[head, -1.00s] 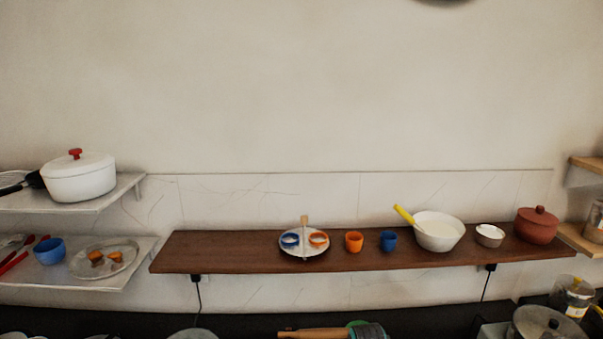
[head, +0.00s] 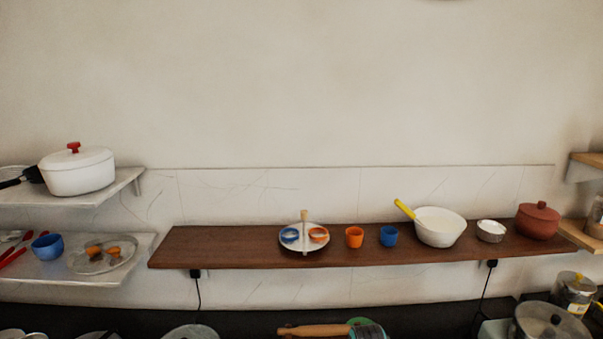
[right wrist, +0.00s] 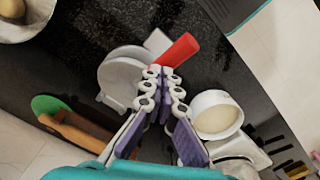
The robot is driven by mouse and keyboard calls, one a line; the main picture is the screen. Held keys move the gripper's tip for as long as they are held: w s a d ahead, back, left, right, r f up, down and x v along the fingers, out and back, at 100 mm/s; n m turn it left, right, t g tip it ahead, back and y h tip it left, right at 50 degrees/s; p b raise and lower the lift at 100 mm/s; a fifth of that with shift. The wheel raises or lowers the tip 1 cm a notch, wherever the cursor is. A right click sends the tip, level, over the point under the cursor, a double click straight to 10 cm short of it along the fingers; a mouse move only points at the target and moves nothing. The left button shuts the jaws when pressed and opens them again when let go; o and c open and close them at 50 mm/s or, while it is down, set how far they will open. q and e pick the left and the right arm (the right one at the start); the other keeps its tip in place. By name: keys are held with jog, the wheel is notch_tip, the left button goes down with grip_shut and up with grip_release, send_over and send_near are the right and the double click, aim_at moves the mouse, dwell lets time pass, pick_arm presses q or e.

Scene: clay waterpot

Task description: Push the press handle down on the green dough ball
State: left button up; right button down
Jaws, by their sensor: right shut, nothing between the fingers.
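In the right wrist view, a red handle (right wrist: 178,50) sticks out just beyond my right gripper's fingertips. A white, round-bodied device (right wrist: 122,68), likely the press, stands to the left of the fingers. My right gripper (right wrist: 163,75) is shut and empty, its purple-padded fingers together at the tips, close to the red handle; I cannot tell if they touch it. I cannot make out a green dough ball. A flat green round thing (right wrist: 45,106) lies by a wooden rolling pin (right wrist: 78,133). The rolling pin (head: 313,331) is also at the head view's bottom edge. My left gripper is not in view.
A brown wall shelf (head: 220,257) holds a divided plate, cups, a bowl and a clay pot. A metal pot (head: 550,324) is at the lower right.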

jog(key=shift+f+b, duration=1.65)
jog(key=shift+f, duration=0.2)
dwell(1.2)
dwell(0.5)
jog(key=shift+r+p, duration=2.7)
jog(key=shift+r, duration=0.9)
jog(key=shift+s+d+r, duration=0.1)
jog(key=shift+s, duration=0.05)
jog(key=s+d+r+m+t+b, duration=0.2)
jog(key=s+m+t+b, duration=0.1)
jog(key=s, duration=0.2)
jog(key=s+d+r+m+t+b, duration=0.2)
jog(key=s+m+t+b, duration=0.1)
jog(key=s+t+b, duration=0.1)
jog(key=shift+s+d, duration=0.25)
jog(key=shift+s, duration=0.25)
